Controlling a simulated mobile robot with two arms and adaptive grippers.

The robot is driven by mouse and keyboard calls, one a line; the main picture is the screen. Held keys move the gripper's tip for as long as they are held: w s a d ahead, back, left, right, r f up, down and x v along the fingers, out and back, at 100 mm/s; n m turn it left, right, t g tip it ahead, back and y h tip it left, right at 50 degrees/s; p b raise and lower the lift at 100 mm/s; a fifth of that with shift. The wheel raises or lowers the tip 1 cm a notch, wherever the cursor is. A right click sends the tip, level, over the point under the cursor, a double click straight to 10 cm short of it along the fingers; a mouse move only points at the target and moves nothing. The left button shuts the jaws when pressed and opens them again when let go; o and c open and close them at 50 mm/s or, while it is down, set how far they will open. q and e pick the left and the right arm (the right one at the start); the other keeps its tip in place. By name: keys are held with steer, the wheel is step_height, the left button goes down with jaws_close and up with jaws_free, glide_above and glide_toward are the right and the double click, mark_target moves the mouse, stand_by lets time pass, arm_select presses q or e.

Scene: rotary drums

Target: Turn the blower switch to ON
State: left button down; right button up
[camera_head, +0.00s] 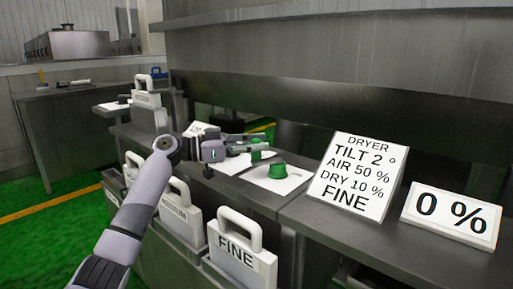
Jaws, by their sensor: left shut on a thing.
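My left gripper (262,143) reaches over the counter from the left. Its fingers are at a green knob (257,155) on a white plate and are shut on it, partly hiding it. Another green knob (278,171) stands on a white plate nearer to me, apart from the fingers. I cannot read any blower label or ON mark, so which knob is the blower switch is unclear. My right gripper is not in view.
A sign (354,176) reads DRYER, TILT 2°, AIR 50 %, DRY 10 %, FINE. A 0 % display (452,217) stands to its right. White handled bins, one marked FINE (240,250), line the counter front below my arm. A large grey drum (340,60) spans the back.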

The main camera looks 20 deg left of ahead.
arm_select(q)
steer(key=shift+r, duration=0.1)
stand_by(0.5)
steer(key=c, duration=1.4)
jaws_free()
steer(key=shift+s+a, duration=0.1)
steer(key=v, duration=1.1)
steer(key=shift+a, duration=0.35)
steer(key=shift+s, duration=0.1)
